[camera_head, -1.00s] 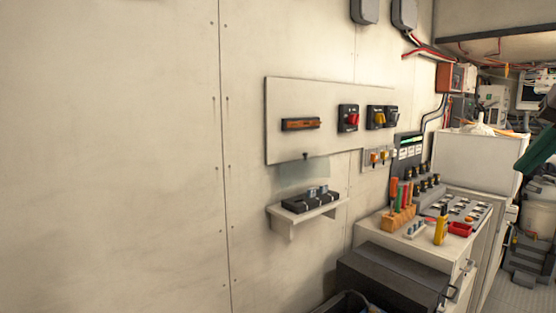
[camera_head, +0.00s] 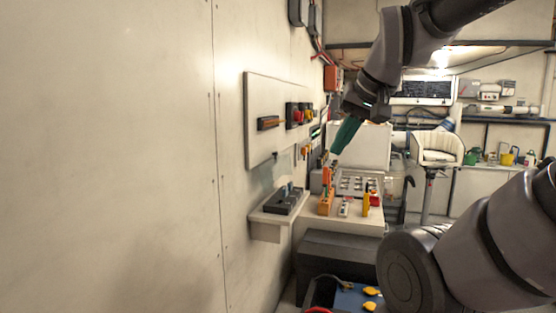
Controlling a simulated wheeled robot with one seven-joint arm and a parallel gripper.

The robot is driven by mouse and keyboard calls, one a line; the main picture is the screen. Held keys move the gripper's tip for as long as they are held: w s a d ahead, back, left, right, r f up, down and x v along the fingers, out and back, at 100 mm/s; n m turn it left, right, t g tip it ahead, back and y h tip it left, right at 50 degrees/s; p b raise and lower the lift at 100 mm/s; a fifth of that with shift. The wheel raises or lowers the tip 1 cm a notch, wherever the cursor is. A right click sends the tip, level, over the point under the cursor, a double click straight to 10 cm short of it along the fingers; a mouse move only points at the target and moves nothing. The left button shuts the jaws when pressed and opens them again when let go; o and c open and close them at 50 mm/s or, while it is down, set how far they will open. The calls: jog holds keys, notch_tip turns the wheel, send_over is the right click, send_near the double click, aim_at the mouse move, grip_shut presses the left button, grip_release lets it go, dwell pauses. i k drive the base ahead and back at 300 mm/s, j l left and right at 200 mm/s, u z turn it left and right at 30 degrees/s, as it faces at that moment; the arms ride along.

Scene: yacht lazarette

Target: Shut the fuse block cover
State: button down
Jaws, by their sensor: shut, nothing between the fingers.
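The fuse block (camera_head: 286,200) is a dark block with small blue-grey parts on top. It sits on a small white wall shelf (camera_head: 266,226) left of centre. Its clear cover (camera_head: 273,175) stands raised at the back of the block, below the wall panel, and is faint against the wall. My gripper (camera_head: 340,147) has green fingers, shut and empty, pointing down and left. In the picture it is to the right of and above the fuse block, apart from it and the cover. The cover's hinge is too small to make out.
A white panel (camera_head: 262,95) with switches is on the wall above the shelf. Right of the shelf stands a cabinet with an orange tool holder (camera_head: 325,203) and a yellow tool (camera_head: 366,204). A dark box (camera_head: 335,256) is below. The wall at left is bare.

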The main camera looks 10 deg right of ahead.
aim_at(283, 155)
jog(key=l+u, duration=0.1)
jog(key=l, duration=0.45)
jog(key=k+l+u, duration=0.1)
jog(key=l, duration=0.25)
jog(key=k+l, duration=0.3)
jog(key=l+u, duration=0.05)
